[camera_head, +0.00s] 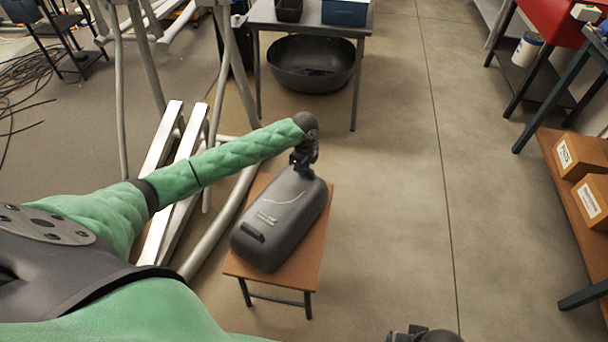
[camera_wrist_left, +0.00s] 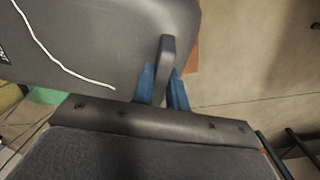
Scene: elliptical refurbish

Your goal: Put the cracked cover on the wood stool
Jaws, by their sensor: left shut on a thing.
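The cracked cover (camera_head: 280,216) is a dark grey rounded shell with a pale crack line. In the head view it is over the wood stool (camera_head: 261,187), covering most of its brown seat; whether it rests fully on the seat, I cannot tell. My left gripper (camera_head: 303,172) is at the cover's far end. In the left wrist view, its blue fingers (camera_wrist_left: 164,88) are shut on a thin grey tab of the cover (camera_wrist_left: 100,45). My right arm shows only as a dark part at the bottom edge of the head view; its fingers are not visible.
Silver metal rails and tubes (camera_head: 160,187) stand close left of the stool. A grey table (camera_head: 311,27) with a black tub (camera_head: 311,66) beneath is behind. A wooden shelf with cardboard boxes (camera_head: 583,156) is at right. The floor right of the stool is clear.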

